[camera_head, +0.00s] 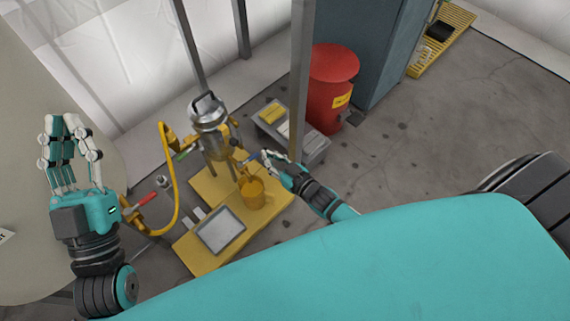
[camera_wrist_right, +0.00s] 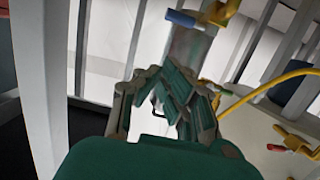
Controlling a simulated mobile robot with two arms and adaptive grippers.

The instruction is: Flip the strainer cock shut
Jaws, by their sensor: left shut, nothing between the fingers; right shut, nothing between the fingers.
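The strainer (camera_head: 210,128) is a silver canister with yellow fittings, standing upright on the yellow stand in the head view. A cock with a blue handle (camera_head: 250,156) sits at its lower right; the blue handle also shows at the top of the right wrist view (camera_wrist_right: 185,18), joined to a yellow fitting (camera_wrist_right: 217,12). My right gripper (camera_head: 270,158) is shut and empty beside the blue handle; I cannot tell whether they touch. In the right wrist view its fingers (camera_wrist_right: 165,85) lie below the handle. My left gripper (camera_head: 66,132) is shut and empty, raised at the left, away from the strainer.
A yellow hose (camera_head: 170,185) loops left of the strainer to a red-handled valve (camera_head: 145,199). A yellow cup (camera_head: 253,192) and a grey tray (camera_head: 221,231) stand on the yellow base. A grey post (camera_head: 300,80) rises close behind my right gripper. A red bin (camera_head: 331,88) stands beyond.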

